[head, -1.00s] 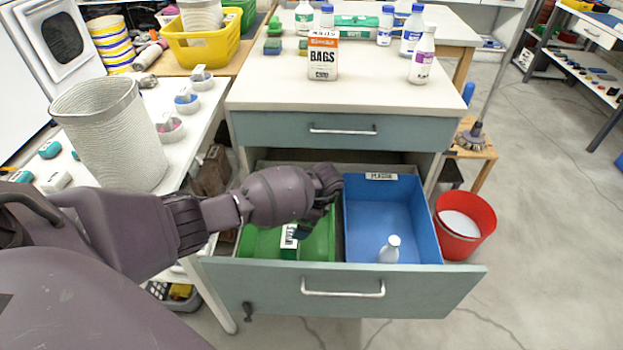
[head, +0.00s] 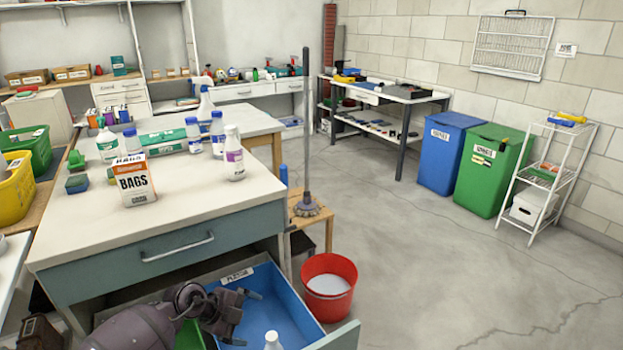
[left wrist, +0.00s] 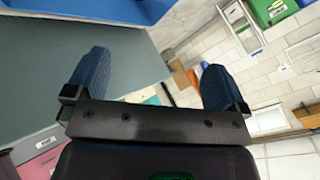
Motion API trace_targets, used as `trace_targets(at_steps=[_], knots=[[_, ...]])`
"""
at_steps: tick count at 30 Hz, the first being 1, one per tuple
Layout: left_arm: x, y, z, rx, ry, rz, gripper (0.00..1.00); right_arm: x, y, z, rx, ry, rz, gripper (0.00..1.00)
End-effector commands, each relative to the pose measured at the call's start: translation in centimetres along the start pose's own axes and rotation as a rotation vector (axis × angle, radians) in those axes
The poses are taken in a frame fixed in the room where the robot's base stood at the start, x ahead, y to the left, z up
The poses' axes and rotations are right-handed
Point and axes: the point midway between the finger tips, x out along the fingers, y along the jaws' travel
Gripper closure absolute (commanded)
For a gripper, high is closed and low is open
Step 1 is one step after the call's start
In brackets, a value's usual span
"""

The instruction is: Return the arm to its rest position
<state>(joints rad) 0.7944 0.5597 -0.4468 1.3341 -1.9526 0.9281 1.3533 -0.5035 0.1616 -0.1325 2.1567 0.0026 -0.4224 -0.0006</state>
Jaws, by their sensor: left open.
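My left arm comes in at the bottom of the head view, and my left gripper (head: 230,312) is over the open drawer, near the edge between its green and blue trays. In the left wrist view the two dark blue fingers (left wrist: 154,82) stand wide apart with nothing between them. The blue tray (head: 285,308) has a white label at its back and a white bottle (head: 272,341) in it. The green tray (head: 190,337) is mostly hidden behind my arm. My right gripper is not in view.
The drawer front (head: 338,338) juts out below the cabinet (head: 165,256). A red bucket (head: 330,272) stands close to its right. Bottles and a BAGS box (head: 134,182) stand on the cabinet top. The floor to the right is clear up to the blue bin (head: 443,155) and green bin (head: 490,172).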

Motion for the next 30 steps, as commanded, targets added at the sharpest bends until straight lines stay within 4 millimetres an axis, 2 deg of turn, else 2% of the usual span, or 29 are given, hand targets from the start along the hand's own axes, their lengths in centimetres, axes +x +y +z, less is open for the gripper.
trace_targets(at_steps=[1, 6, 10, 15, 19, 23, 26, 30], knots=[[-0.4, -1.4, -1.9, 0.034, 0.06, -0.094, 0.0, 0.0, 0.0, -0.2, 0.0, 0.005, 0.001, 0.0], [-2.6, -5.0, -6.6, 0.09, 0.193, -0.415, 0.0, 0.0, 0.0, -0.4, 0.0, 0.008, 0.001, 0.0], [-5.2, -6.6, -8.9, 0.061, 0.225, -0.645, 0.0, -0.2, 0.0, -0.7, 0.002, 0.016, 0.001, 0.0], [-9.0, -6.9, -9.9, -0.062, 0.19, -0.891, 0.0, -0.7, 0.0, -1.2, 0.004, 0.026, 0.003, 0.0], [-11.6, -5.7, -9.5, -0.21, 0.119, -1.018, 0.0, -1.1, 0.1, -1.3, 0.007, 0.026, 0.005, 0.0], [-13.8, -2.9, -8.8, -0.398, 0.031, -1.082, 0.0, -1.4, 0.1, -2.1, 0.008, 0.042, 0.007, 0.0], [-15.2, 0.1, -8.3, -0.561, -0.035, -1.089, 0.0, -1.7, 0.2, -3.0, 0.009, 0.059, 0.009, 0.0], [-16.6, 5.2, -8.2, -0.79, -0.101, -1.051, 0.0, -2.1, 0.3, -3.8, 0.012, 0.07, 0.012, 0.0]])
